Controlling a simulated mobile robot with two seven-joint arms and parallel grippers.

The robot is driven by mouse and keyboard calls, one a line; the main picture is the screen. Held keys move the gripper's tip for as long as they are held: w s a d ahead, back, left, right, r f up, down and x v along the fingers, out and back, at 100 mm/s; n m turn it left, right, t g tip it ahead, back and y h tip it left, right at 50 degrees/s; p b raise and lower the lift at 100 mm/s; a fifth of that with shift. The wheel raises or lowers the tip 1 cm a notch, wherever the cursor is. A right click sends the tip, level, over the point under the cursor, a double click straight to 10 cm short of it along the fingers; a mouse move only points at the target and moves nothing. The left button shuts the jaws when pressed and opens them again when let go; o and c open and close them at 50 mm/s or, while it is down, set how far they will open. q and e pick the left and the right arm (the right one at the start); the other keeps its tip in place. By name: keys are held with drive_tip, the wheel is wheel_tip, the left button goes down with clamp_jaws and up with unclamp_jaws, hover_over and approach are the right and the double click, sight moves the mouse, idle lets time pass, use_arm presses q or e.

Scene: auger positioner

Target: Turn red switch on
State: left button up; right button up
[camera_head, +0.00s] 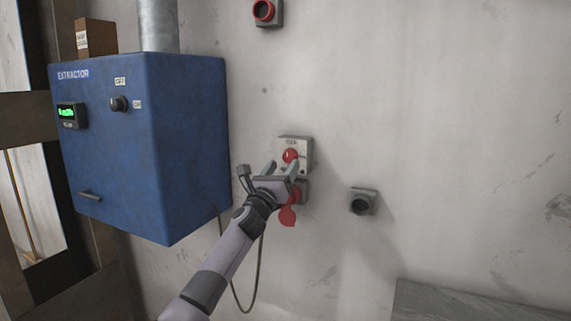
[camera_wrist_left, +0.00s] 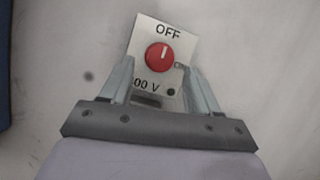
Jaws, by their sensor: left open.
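The red switch (camera_head: 290,156) is a round red knob on a small pale box on the wall, right of the blue extractor cabinet. In the left wrist view the red knob (camera_wrist_left: 159,57) has a white mark pointing up towards the word OFF; ON is printed at its right, partly hidden by a finger. My left gripper (camera_head: 284,168) is open in front of the switch box. In the left wrist view its fingers (camera_wrist_left: 158,80) stand on either side of the knob, and a gap shows between them and it. My right gripper is not in view.
The blue extractor cabinet (camera_head: 150,150) stands out from the wall at the left. A red flap (camera_head: 287,216) hangs below the switch. A grey socket (camera_head: 361,202) is at the right, and a red-ringed fitting (camera_head: 264,11) is above. The right wall is clear.

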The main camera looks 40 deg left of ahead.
sight(289, 157)
use_arm(q)
drive_tip(key=shift+x, duration=1.35)
drive_tip(key=c, duration=1)
